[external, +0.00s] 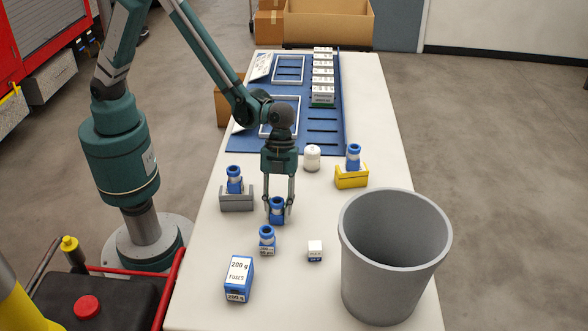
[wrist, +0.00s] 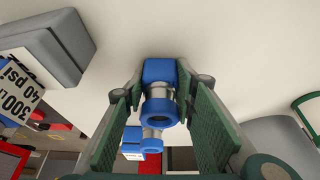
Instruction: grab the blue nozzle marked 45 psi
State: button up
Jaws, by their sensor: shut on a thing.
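My gripper (external: 278,208) is over the middle of the white table, its fingers shut on a blue nozzle (external: 277,212) with a silvery middle. In the wrist view this nozzle (wrist: 160,105) sits between the green finger pads; no pressure marking can be read on it. A second blue nozzle (external: 267,240) stands just in front, with a label too small to read. A third nozzle (external: 234,178) stands in a grey holder (external: 237,204), a fourth (external: 353,157) in a yellow holder (external: 352,181).
A large grey bin (external: 395,290) stands at the right front. A blue mat with frames (external: 322,146) lies at the back.

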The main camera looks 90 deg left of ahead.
jog(key=shift+r, duration=0.15)
notch_tip(320, 180, up, 10)
jog(key=shift+f+p, duration=0.1)
jog(key=shift+p, duration=1.1)
